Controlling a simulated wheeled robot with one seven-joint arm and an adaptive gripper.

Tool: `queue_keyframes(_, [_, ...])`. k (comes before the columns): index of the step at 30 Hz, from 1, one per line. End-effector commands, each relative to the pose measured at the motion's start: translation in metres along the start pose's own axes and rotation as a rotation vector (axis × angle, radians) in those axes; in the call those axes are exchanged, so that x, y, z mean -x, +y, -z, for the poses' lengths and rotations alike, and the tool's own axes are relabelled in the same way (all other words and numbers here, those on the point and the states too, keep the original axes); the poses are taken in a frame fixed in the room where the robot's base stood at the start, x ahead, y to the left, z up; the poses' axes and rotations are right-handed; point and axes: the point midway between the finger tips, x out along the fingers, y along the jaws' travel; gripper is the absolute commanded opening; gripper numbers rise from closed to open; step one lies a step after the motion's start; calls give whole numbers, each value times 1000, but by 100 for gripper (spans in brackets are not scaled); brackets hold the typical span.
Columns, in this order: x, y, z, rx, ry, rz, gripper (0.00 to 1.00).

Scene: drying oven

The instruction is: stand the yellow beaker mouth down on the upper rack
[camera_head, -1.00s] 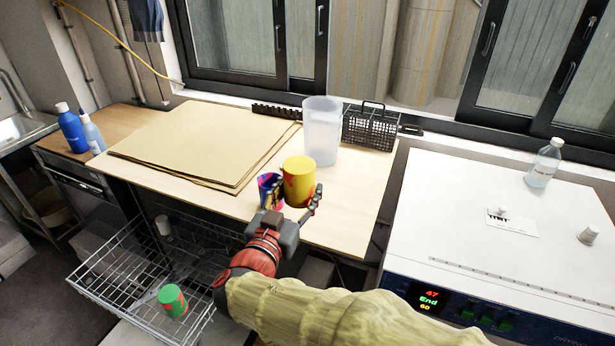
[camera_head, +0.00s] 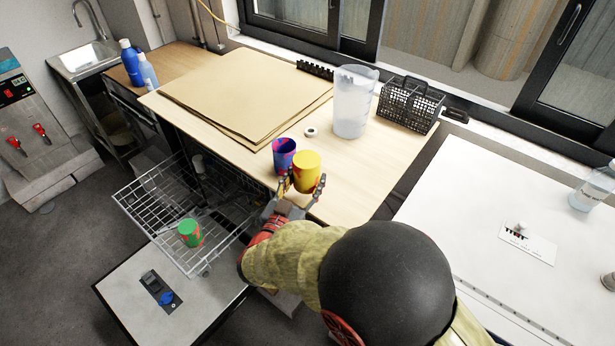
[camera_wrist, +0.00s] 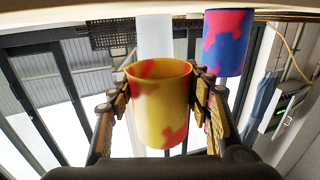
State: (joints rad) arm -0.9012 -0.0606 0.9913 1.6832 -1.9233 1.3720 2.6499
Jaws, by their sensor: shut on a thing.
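The yellow beaker (camera_head: 306,172) with red patches is held over the front edge of the wooden worktop. My gripper (camera_head: 302,187) is shut on its sides. In the wrist view the beaker (camera_wrist: 160,108) sits between both fingers, its open rim toward the picture's top, where the worktop shows. Its mouth thus faces down, and its closed yellow base is up in the head view. The upper rack (camera_head: 141,204), a wire basket, is pulled out to the left of my gripper and lower. A green beaker with red patches (camera_head: 190,233) stands in it, closed end up.
A purple-red beaker (camera_head: 284,154) stands mouth up close left of the yellow one. A clear jug (camera_head: 353,103), black basket (camera_head: 409,105) and white ring (camera_head: 311,131) are behind. An open door (camera_head: 208,293) lies below the rack. The rack's left part looks free.

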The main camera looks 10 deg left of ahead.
Motion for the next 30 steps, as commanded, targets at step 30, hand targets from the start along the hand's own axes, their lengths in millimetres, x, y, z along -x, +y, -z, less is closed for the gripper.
queue_keyframes(30, [0, 0, -34, 0, 0, 0, 30])
